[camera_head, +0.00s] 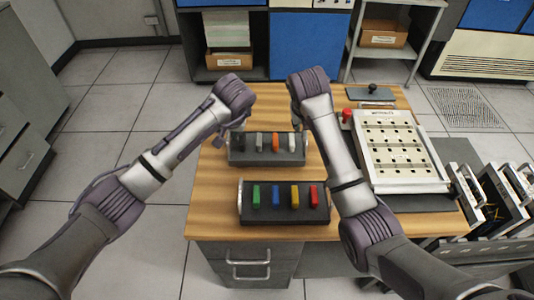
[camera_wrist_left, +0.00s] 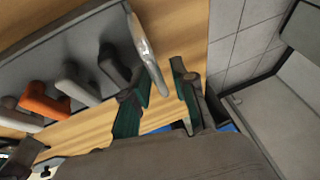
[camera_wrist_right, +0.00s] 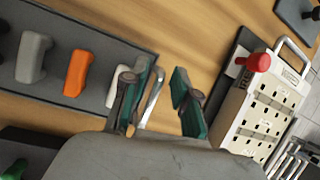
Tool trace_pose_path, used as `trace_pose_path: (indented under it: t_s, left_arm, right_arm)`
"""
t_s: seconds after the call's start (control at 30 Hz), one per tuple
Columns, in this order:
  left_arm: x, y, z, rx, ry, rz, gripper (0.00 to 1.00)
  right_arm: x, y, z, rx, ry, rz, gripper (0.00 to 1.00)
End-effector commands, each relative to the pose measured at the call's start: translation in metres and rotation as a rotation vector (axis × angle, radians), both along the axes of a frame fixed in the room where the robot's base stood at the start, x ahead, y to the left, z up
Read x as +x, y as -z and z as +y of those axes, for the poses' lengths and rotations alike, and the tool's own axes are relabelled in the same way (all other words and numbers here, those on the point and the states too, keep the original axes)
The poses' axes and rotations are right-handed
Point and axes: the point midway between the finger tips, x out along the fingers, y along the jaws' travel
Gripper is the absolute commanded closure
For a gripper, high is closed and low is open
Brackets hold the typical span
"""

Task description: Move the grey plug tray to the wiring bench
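The grey plug tray (camera_head: 267,158) lies on the wooden table, holding black, grey, orange and white plugs. It has a silver handle at each end. My left gripper (camera_head: 238,127) is at its left end; in the left wrist view the open fingers (camera_wrist_left: 160,85) straddle the left handle (camera_wrist_left: 148,55). I cannot tell which surface is the wiring bench.
A second dark tray (camera_head: 284,217) with green, blue, yellow and red plugs lies in front on the wooden table (camera_head: 215,200). A rack of frames (camera_head: 495,200) is beyond the right edge. Floor is open at left.

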Motion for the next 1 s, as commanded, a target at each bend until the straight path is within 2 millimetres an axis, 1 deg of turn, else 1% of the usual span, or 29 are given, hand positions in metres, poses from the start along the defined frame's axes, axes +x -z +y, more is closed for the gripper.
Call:
trace_pose_path:
  t_s: [0.27, 0.37, 0.47, 0.8, 0.9, 1.0]
  left_arm:
    - [0.000, -0.001, 0.000, 0.000, 0.000, 0.001, 0.66]
    - [-0.001, -0.005, -0.001, 0.000, 0.000, -0.001, 0.66]
    - [-0.005, -0.016, -0.002, 0.001, 0.001, -0.004, 0.66]
    - [-0.032, -0.080, -0.016, 0.000, 0.002, -0.006, 0.66]
    - [-0.039, -0.095, -0.018, 0.001, 0.001, -0.005, 0.66]
    - [-0.043, -0.103, -0.020, 0.001, 0.000, -0.002, 0.66]
  right_arm:
    - [0.000, -0.001, 0.000, 0.001, 0.001, -0.001, 0.65]
    - [0.000, -0.001, 0.000, 0.000, 0.001, -0.001, 0.65]
    - [0.000, -0.001, 0.000, 0.000, 0.001, -0.001, 0.65]
    - [0.000, -0.001, 0.000, 0.000, 0.001, -0.001, 0.65]
    - [0.000, -0.001, 0.000, 0.000, 0.001, -0.001, 0.65]
    - [0.000, -0.001, 0.000, 0.000, 0.001, -0.001, 0.65]
